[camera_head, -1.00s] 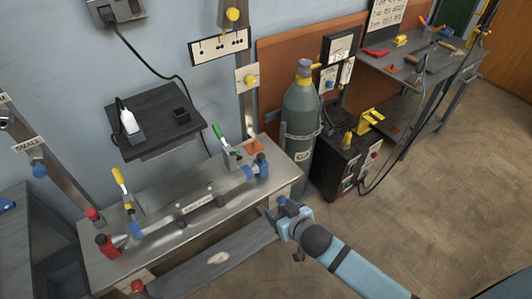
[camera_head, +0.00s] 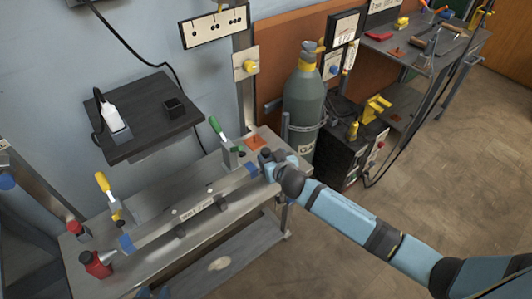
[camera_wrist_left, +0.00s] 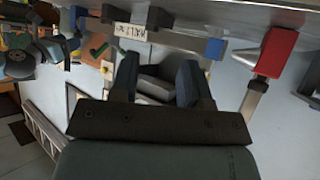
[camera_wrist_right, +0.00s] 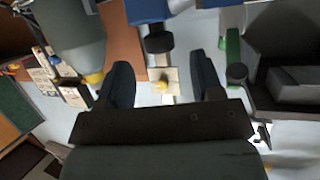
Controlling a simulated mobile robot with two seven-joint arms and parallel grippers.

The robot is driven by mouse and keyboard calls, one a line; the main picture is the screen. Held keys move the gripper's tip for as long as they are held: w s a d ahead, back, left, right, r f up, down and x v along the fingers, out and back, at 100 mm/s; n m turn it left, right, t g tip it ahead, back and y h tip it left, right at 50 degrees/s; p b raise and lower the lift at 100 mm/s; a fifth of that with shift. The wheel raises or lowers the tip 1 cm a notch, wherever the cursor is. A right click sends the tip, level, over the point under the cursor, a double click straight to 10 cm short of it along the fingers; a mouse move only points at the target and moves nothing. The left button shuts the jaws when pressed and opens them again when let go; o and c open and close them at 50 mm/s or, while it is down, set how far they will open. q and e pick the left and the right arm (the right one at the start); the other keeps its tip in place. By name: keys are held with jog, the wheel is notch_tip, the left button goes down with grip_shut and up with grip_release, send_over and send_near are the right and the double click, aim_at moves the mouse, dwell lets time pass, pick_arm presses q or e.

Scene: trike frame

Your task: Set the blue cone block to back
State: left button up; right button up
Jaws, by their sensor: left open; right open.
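The blue cone block (camera_wrist_right: 148,10) shows at the top of the right wrist view, with a black knob (camera_wrist_right: 158,42) on it. In the head view it is at the right end of the steel fixture table, largely hidden by my right gripper (camera_head: 270,166). My right gripper is open, with its fingers (camera_wrist_right: 162,80) spread close to the block; I cannot tell if they touch it. My left gripper (camera_wrist_left: 157,76) is open and empty, near the red cone block (camera_wrist_left: 277,52), which stands at the table's left end in the head view (camera_head: 96,263).
A tube (camera_head: 195,213) with a label lies along the table. A green-handled clamp (camera_head: 221,135) and a yellow-handled clamp (camera_head: 103,184) stand behind it. A gas cylinder (camera_head: 304,100) stands right of the table, and a dark shelf (camera_head: 150,130) hangs above.

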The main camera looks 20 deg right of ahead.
aim_at(267, 154)
jog(key=x, duration=0.4)
jog(key=shift+w+f+b, duration=0.2)
jog(key=shift+w+b, duration=0.1)
jog(key=shift+w, duration=0.2)
pick_arm(q)
jog(key=shift+w+r, duration=0.15)
jog(key=shift+r, duration=0.05)
pick_arm(e)
grip_shut()
pick_arm(q)
jog(key=shift+a+f+p, duration=0.1)
jog(key=shift+f+p, duration=0.1)
jog(key=shift+p, duration=0.1)
pick_arm(e)
jog(key=d, duration=0.2)
jog(key=w+d, duration=0.1)
jog(key=shift+w+d, duration=0.15)
jog(key=shift+d, duration=0.2)
grip_release()
pick_arm(q)
jog(key=shift+r, duration=0.1)
